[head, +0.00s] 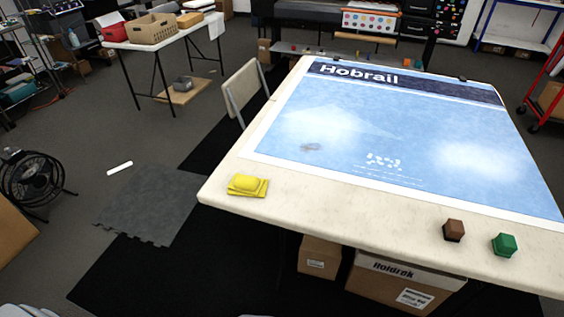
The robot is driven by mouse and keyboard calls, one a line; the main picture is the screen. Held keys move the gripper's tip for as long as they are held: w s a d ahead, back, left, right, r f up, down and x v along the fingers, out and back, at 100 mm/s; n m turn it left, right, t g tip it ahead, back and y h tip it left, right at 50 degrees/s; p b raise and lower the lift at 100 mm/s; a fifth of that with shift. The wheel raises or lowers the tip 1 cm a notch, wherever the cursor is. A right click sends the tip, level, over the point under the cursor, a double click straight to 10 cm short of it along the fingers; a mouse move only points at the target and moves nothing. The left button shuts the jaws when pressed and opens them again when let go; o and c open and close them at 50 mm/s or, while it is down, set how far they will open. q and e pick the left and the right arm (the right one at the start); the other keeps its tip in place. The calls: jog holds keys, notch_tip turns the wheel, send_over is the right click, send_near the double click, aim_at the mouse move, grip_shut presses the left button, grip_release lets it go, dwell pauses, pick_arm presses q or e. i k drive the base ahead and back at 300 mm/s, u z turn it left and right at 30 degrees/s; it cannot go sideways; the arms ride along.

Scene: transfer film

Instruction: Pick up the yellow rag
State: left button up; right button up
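The yellow rag (243,191) lies folded near the front left corner of the large cream table (320,217) in the head view. A rounded yellow lump sits on top of its flat layers, and I cannot tell whether that lump is part of the rag. Nothing is touching the rag from above. Neither of my grippers can be made out in this view. Only small pale pieces show at the bottom edge, and they may be parts of me.
A blue printed sheet (400,130) covers most of the table. A brown block (453,230) and a green block (504,245) stand near the front right edge. Cardboard boxes (395,287) sit below. A chair (244,92) stands at the left side. The tabletop around the rag is clear.

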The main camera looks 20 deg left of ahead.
aim_at(241, 184)
jog(key=z, duration=1.2)
jog(key=i, duration=0.35)
jog(key=u, duration=1.15)
